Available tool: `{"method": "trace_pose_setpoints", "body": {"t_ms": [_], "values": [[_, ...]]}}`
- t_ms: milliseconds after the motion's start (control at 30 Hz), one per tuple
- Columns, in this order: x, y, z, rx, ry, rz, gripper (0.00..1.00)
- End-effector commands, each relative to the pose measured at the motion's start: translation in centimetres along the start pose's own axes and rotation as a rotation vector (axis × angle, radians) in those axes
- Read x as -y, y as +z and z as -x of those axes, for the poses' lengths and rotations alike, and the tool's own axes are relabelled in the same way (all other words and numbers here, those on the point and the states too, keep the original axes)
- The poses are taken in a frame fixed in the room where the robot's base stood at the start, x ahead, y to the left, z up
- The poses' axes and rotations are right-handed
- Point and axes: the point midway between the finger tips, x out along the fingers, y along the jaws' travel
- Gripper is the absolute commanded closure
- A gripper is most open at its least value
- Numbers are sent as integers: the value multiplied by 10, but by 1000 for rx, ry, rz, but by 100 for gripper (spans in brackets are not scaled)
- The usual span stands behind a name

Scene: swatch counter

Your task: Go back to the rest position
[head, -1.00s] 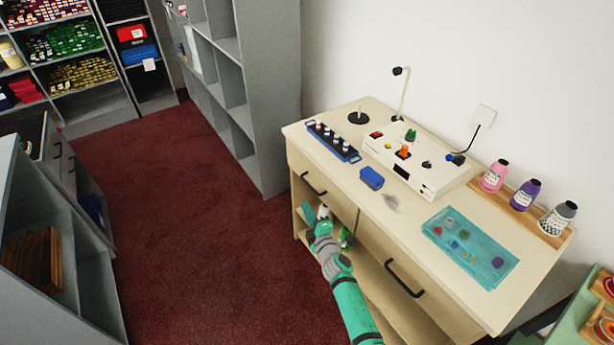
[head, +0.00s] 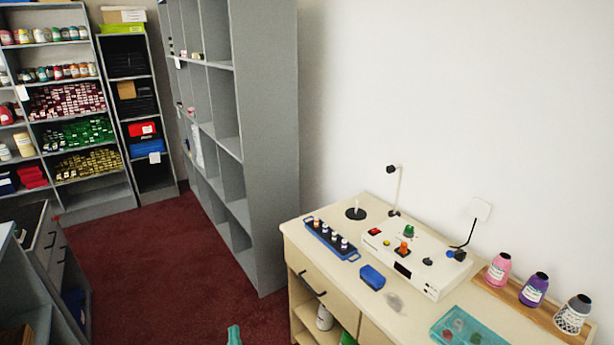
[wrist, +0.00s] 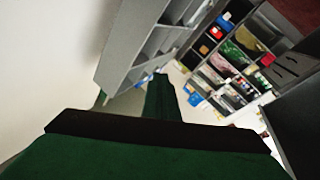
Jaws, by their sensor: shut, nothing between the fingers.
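My gripper (wrist: 160,82) shows in the wrist view as dark green fingers reaching up from a dark bar, shut with nothing between them. It points toward the grey shelves and is clear of them. In the head view only a small green tip of my arm (head: 234,335) shows at the bottom edge, left of the counter (head: 345,292). The rest of the arm is out of that view.
The counter at right holds a control box (head: 415,258), a blue tray of small bottles (head: 332,240), a blue block (head: 372,277) and a teal mat (head: 445,325). Grey shelving (head: 265,150) stands behind. Red floor (head: 150,270) is clear between it and the left cabinet.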

Motion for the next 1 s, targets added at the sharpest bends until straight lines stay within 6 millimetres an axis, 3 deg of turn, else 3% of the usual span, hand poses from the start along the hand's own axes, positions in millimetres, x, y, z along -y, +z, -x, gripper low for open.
{"method": "trace_pose_setpoints", "body": {"t_ms": [267, 567, 767, 1000], "values": [[9, -14, 94, 92, 91, -250, 100], [-5, -14, 213, 224, 163, -413, 100], [-28, -17, 296, 317, 189, -465, 100], [-72, -34, 385, 421, 188, -473, 100]]}}
